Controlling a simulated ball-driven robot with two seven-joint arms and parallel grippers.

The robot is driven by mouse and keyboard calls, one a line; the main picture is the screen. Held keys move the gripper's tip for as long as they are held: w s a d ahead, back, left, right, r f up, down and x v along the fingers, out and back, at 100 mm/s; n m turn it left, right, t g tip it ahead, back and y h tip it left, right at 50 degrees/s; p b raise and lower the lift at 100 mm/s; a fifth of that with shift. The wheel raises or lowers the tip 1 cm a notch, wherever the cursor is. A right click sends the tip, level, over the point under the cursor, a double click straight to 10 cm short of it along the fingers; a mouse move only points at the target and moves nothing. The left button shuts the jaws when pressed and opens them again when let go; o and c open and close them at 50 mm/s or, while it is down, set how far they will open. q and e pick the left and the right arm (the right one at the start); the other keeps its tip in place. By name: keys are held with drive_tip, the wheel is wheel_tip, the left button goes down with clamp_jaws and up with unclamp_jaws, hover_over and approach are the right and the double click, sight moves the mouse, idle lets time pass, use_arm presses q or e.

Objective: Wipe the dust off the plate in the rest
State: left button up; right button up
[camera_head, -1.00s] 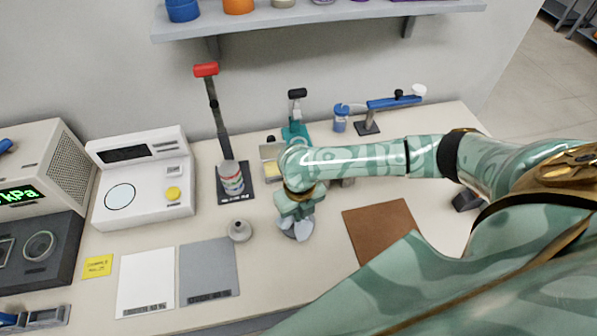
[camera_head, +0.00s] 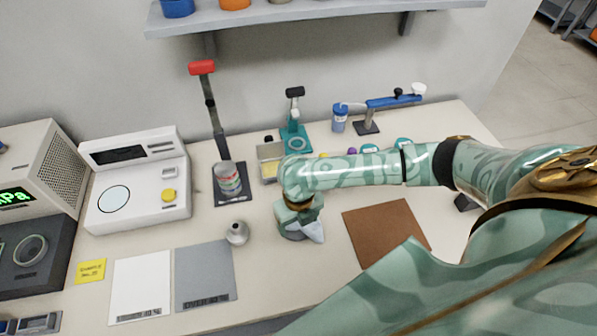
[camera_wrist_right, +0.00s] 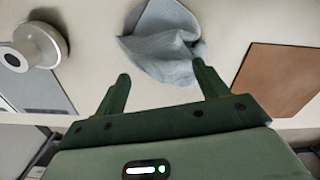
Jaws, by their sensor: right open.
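My right gripper (camera_head: 300,226) hangs low over the middle of the bench. In the right wrist view its two green fingers (camera_wrist_right: 160,72) are apart, with nothing held between them. A crumpled grey-blue cloth (camera_wrist_right: 165,42) lies just ahead of the fingertips, its near edge reaching toward the right finger. I cannot tell whether they touch. In the head view part of the cloth (camera_head: 315,233) shows at the gripper's right side; the gripper hides the rest. I cannot make out the dusty plate or its rest with certainty. My left gripper is not in view.
A small grey round knob-topped piece (camera_head: 237,233) stands left of the gripper, and a brown mat (camera_head: 385,230) lies to the right.

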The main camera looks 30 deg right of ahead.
drive_tip(key=shift+f, duration=0.1)
drive_tip(key=shift+f+b, duration=0.6)
drive_tip(key=shift+f, duration=0.55)
drive_tip(key=shift+c, duration=0.2)
drive_tip(key=shift+r, duration=0.1)
clamp_jaws()
